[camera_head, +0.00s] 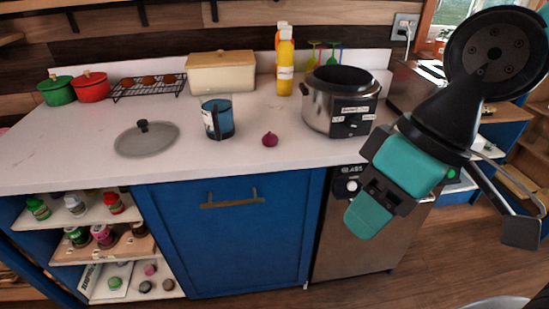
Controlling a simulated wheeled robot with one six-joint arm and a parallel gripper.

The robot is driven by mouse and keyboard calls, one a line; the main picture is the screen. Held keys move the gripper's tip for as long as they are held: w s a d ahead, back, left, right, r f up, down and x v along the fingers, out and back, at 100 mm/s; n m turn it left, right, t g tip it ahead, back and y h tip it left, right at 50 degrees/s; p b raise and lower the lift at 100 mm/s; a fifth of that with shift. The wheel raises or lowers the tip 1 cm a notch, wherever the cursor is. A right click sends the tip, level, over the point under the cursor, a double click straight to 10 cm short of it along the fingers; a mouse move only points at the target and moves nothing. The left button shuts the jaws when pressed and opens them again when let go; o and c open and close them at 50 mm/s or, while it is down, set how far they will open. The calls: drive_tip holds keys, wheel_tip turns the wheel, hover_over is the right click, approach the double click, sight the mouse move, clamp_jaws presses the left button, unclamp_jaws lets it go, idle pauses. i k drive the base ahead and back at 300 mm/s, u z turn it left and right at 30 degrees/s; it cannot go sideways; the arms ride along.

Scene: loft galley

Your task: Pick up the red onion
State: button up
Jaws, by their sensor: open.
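The red onion (270,140) is a small purple-red bulb on the white countertop (265,175). It stands alone, near the middle, between the blue mug and the steel cooker. My gripper (444,222) hangs at the right side of the view, in front of the counter. It is open, with nothing seen between its fingers. It is well to the right of the onion and apart from it. No part of my arm covers the onion.
A blue mug (218,120) stands left of the onion, and a grey lid (146,138) lies farther left. A steel cooker (323,110) stands right of it. Behind are a cream bread box (221,72) and a yellow bottle (285,62). The counter in front of the onion is clear.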

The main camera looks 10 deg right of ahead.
sight(269, 140)
drive_tip(key=z, duration=0.5)
drive_tip(key=i, duration=0.9)
drive_tip(key=u, duration=0.55)
